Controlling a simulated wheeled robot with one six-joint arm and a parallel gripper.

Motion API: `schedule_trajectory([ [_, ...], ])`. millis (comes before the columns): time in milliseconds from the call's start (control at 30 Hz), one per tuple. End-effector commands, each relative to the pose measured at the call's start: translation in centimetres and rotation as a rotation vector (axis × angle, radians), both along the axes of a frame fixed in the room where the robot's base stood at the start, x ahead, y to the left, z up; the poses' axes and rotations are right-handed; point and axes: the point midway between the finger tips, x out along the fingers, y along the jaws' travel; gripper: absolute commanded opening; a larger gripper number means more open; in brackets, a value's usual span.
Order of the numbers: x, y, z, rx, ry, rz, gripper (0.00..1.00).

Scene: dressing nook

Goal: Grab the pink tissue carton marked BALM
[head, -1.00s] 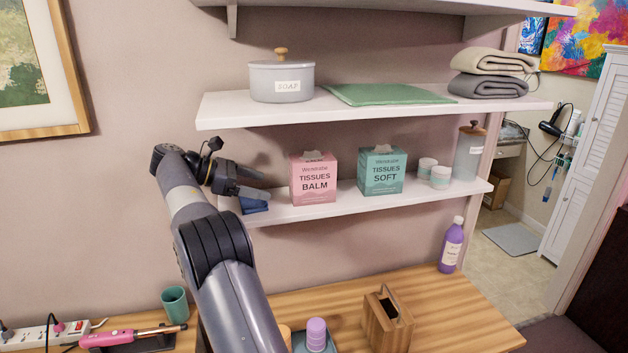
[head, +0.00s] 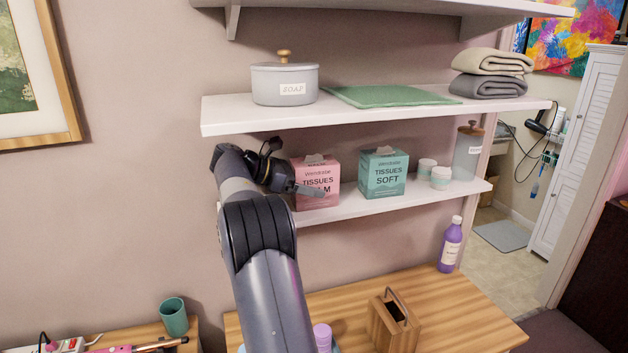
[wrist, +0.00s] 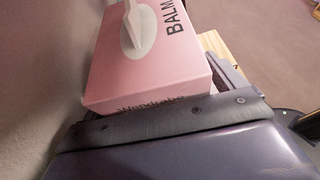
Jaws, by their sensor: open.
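The pink tissue carton (head: 318,200) marked BALM stands upright on the lower wall shelf (head: 345,208), its label partly covered by my gripper. My gripper (head: 306,189) is open at the carton's left side, with one finger across its front; the other finger is hidden in the head view. In the wrist view the carton (wrist: 150,75) fills the space just ahead of the gripper's dark palm, with its white tissue opening and the word BALM showing. Whether the fingers touch the carton I cannot tell.
The teal SOFT tissue carton (head: 383,178) stands just right of the pink one, with a small gap.

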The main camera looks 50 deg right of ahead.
Motion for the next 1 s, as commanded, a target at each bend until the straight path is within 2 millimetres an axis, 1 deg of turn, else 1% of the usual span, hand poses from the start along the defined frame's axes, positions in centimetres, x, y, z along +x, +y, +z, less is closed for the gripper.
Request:
schedule_trajectory([
  [200, -0.02, -0.07, -0.03, 0.0, 0.0, 0.001, 0.91],
  [800, 0.0, -0.04, -0.02, 0.0, 0.0, 0.001, 0.42],
  [833, 0.0, -0.04, -0.03, 0.0, 0.0, 0.001, 0.4],
  [1000, 0.0, -0.04, 0.01, -0.002, -0.001, 0.001, 0.4],
])
